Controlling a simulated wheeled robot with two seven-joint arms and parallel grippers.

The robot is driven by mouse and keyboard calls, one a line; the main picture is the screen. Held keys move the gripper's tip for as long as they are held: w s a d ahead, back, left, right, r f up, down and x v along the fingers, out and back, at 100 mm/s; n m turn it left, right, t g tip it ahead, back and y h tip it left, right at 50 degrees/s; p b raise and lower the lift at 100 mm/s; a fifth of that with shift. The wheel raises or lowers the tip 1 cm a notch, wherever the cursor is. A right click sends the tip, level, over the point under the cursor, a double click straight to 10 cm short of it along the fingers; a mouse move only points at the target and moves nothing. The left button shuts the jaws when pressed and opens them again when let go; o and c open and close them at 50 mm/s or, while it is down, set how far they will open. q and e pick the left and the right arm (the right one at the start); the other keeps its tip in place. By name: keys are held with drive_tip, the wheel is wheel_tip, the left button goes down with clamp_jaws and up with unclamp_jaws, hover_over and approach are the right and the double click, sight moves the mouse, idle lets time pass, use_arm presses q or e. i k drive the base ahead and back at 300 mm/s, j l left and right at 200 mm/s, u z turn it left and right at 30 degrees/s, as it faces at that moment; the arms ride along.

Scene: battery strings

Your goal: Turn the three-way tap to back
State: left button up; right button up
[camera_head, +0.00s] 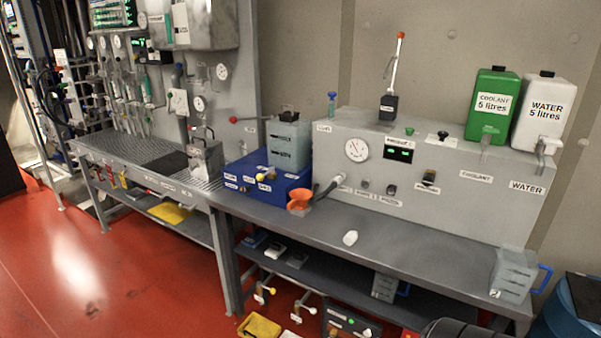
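A low blue box (240,186) with several small white labels stands on the grey workbench, left of the big grey console. The knob points toward the front left. The label words are too small to read. Neither of my grippers is in view.
The grey console (440,170) carries a green coolant container (492,105) and a white water container (544,112). Red floor is free at the left.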

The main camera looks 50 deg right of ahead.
sight(260, 178)
drive_tip(key=z, duration=1.3)
drive_tip(key=k+j, duration=0.1)
drive_tip(key=j, duration=0.15)
drive_tip(key=j+z, duration=0.35)
drive_tip(key=j, duration=0.5)
drive_tip(key=j+z, duration=0.35)
drive_tip(key=j, duration=0.45)
drive_tip(key=k, duration=0.05)
